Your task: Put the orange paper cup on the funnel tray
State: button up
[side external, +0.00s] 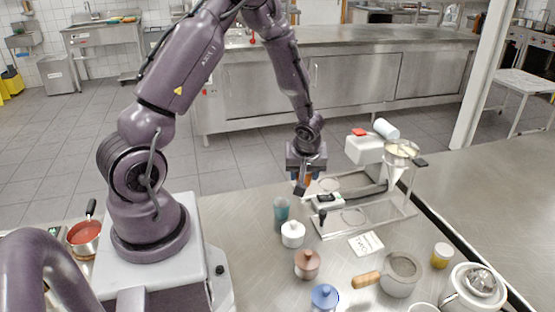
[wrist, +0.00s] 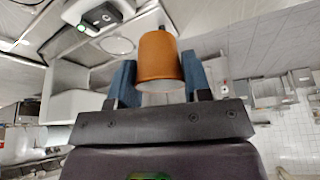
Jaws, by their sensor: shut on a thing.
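My gripper (side external: 304,184) is shut on the orange paper cup (wrist: 159,60). The cup sits between the two blue fingers in the wrist view, its wider end nearer the wrist. In the side view only a small orange patch of the cup (side external: 308,181) shows; the fingers hide the rest. The funnel tray (side external: 376,223) is a pale metal frame with round recesses, and a funnel (side external: 397,172) stands at its back right. My gripper is at the tray's back left end in the side view; I cannot tell its exact height above it.
A black-and-white device (side external: 327,201) with a small display is at the tray's left edge. A teal cup (side external: 281,209) and white jar (side external: 292,234) stand left of the tray. A label card (side external: 366,243), brown jar (side external: 307,264) and wooden-handled pot (side external: 401,274) are in front.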

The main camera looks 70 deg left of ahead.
jog(key=w+d+m, duration=0.2)
jog(key=w+d, duration=0.1)
jog(key=w+d+f+m+t+h, duration=0.1)
jog(key=w+d+m, duration=0.2)
jog(key=w+d+f+m+t, duration=0.1)
jog(key=w+d+m, duration=0.1)
jog(key=w+d, duration=0.1)
jog(key=shift+w+d+f+h, duration=0.1)
jog(key=shift+w+f+h, duration=0.1)
jog(key=shift+w+h, duration=0.2)
jog(key=shift+w+d+r+m+t, duration=0.1)
jog(key=shift+w+m+t, duration=0.25)
jog(key=shift+m, duration=0.45)
jog(key=shift+f, duration=1.7)
jog(key=shift+f, duration=0.15)
jog(key=o, duration=1.3)
jog(key=shift+r, duration=3.5)
